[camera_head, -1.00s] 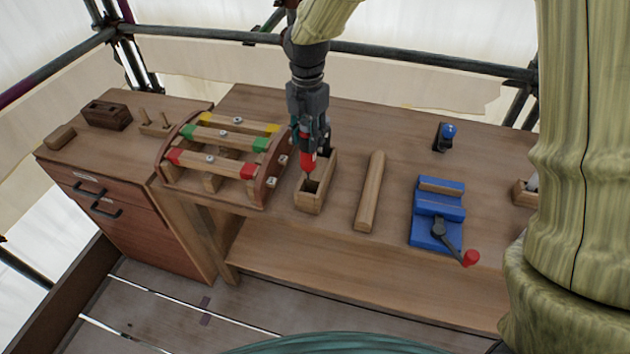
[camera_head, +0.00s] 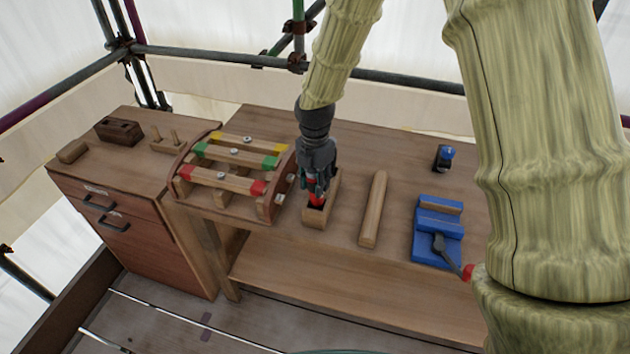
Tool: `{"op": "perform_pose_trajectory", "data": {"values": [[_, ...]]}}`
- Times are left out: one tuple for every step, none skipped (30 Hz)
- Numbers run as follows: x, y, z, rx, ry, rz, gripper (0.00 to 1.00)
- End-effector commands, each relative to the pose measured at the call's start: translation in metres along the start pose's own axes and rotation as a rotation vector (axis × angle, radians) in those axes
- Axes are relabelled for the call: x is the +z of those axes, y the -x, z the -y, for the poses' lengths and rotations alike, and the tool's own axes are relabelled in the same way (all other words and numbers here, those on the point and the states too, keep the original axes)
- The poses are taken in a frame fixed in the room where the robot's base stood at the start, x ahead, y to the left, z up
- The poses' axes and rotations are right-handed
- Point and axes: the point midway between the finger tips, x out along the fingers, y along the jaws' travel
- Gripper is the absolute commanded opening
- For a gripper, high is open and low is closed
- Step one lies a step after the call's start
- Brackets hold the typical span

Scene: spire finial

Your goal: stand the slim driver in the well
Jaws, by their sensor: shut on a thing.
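The slim driver (camera_head: 316,199) shows as a short red piece held upright in my gripper. My gripper (camera_head: 316,188) is shut on the driver, directly over the open top of the well. The well (camera_head: 318,220) is a small wooden box with a dark opening, standing on the bench right of the curved rack. The driver's lower end is at or inside the opening. I cannot tell how deep it reaches, and my gripper's fingers hide its upper part.
A curved wooden rack (camera_head: 268,205) with coloured bars stands close on the left. A wooden bar (camera_head: 373,210) lies just right of the well. A blue vise (camera_head: 437,226) and a small blue-topped tool (camera_head: 444,157) are farther right. Bare bench lies between them.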

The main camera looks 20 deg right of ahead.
Motion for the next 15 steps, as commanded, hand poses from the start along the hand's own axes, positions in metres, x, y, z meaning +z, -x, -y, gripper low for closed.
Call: {"op": "perform_pose_trajectory", "data": {"values": [[-0.0026, -0.0089, 0.004, -0.007, 0.0, -0.01, 0.0], [-0.0021, -0.0092, 0.0044, -0.007, 0.0, -0.01, 0.0], [-0.0014, -0.0095, 0.0049, -0.006, 0.0, -0.011, 0.0], [-0.0009, -0.0101, 0.0056, -0.007, 0.0, -0.011, 0.36], [-0.0005, -0.0104, 0.006, -0.007, -0.001, -0.012, 0.41], [-0.0001, -0.0103, 0.0061, -0.007, -0.001, -0.011, 0.49], [0.0001, -0.0099, 0.0058, -0.006, -0.001, -0.011, 0.54], [0.0002, -0.0094, 0.0055, -0.005, -0.001, -0.011, 0.55], [0.0002, -0.0087, 0.005, -0.005, -0.001, -0.01, 0.55], [0.0001, -0.0082, 0.0046, -0.004, 0.0, -0.01, 0.55], [0.0001, -0.0077, 0.0043, -0.004, 0.0, -0.009, 0.55], [0.0001, -0.0072, 0.004, -0.003, 0.0, -0.009, 0.55], [0.0002, -0.0068, 0.0038, -0.003, 0.0, -0.009, 0.55], [0.0003, -0.0065, 0.0038, -0.003, 0.0, -0.008, 0.55], [0.0004, -0.0061, 0.0038, -0.002, 0.0, -0.008, 0.55]]}}
